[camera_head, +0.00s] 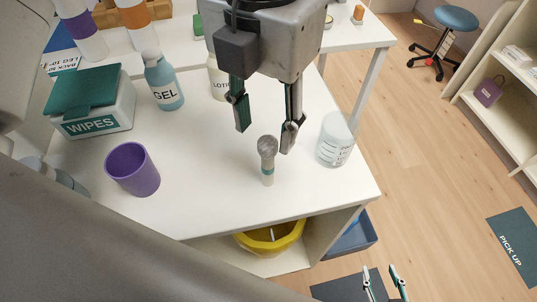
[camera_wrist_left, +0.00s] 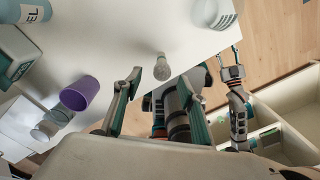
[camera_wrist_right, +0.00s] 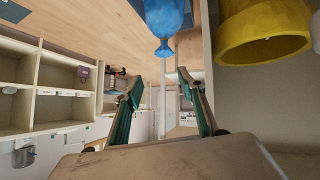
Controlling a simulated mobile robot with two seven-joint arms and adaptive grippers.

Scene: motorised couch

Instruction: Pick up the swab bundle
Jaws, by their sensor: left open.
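The swab bundle (camera_head: 267,158), with a pale grey rounded head and a teal band low on its stem, stands upright on the white tabletop. My left gripper (camera_head: 265,138) is open above and behind it, fingers pointing down. In the left wrist view the bundle's head (camera_wrist_left: 162,68) shows between the fingertips, with nothing gripped. Whether the fingers touch it cannot be told. My right gripper (camera_head: 384,283) is low at the front, past the table edge; in the right wrist view its fingers (camera_wrist_right: 160,86) are apart and empty.
A measuring beaker (camera_head: 335,140) stands close right of the left gripper. A purple cup (camera_head: 132,169), wipes box (camera_head: 94,109), gel bottle (camera_head: 163,82) and lotion bottle (camera_head: 217,78) are to the left. A yellow bin (camera_head: 268,240) sits under the table. The tabletop front is clear.

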